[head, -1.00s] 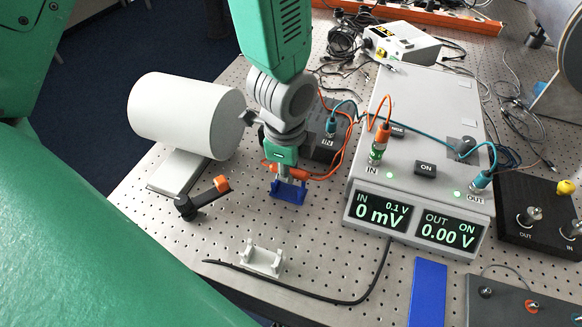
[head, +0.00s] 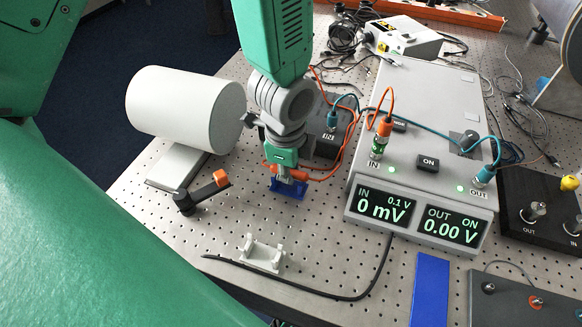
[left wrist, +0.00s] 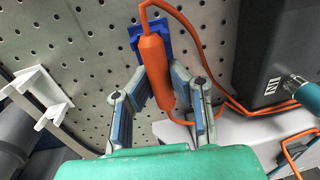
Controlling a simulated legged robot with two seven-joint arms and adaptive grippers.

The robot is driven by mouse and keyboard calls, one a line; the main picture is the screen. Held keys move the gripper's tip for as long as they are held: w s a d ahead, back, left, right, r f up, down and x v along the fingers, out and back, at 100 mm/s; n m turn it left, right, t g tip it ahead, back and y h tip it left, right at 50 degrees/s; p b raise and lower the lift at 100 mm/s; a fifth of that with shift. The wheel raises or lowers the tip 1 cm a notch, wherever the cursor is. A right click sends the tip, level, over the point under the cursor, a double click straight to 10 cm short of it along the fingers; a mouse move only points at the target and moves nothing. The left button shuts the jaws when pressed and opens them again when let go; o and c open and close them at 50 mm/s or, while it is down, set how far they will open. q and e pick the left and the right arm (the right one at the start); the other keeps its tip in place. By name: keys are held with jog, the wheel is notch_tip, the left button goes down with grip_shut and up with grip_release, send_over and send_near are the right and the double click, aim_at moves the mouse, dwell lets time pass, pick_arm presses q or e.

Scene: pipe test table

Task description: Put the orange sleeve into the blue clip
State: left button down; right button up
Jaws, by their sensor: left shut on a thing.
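The orange sleeve (left wrist: 154,62) is a thick orange tube with an orange cable at each end. My left gripper (head: 288,178) is shut on it; in the left wrist view the fingers (left wrist: 165,88) lie on both sides of the sleeve. The blue clip (head: 286,190) is on the perforated table, directly under the gripper. In the left wrist view the blue clip (left wrist: 135,35) shows behind the sleeve's upper part. The sleeve and fingers hide much of the clip, and I cannot tell whether the sleeve touches it or sits inside. My right gripper is not in view.
A white clip (head: 262,256) and a black cable (head: 300,287) lie nearer the front. An orange-tipped black lever (head: 203,191) is at left.

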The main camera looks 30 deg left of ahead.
pick_arm(q)
jog(key=shift+f+b, duration=0.3)
jog(key=shift+f, duration=0.35)
jog(key=shift+p, duration=0.55)
dwell(0.8)
jog(key=shift+f, duration=0.3)
jog(key=c, duration=1.5)
grip_release()
jog(key=shift+o, duration=0.2)
notch_tip(320, 180, up, 12)
jog(key=s, duration=0.1)
jog(key=shift+s, duration=0.2)
jog(key=shift+d+f, duration=0.1)
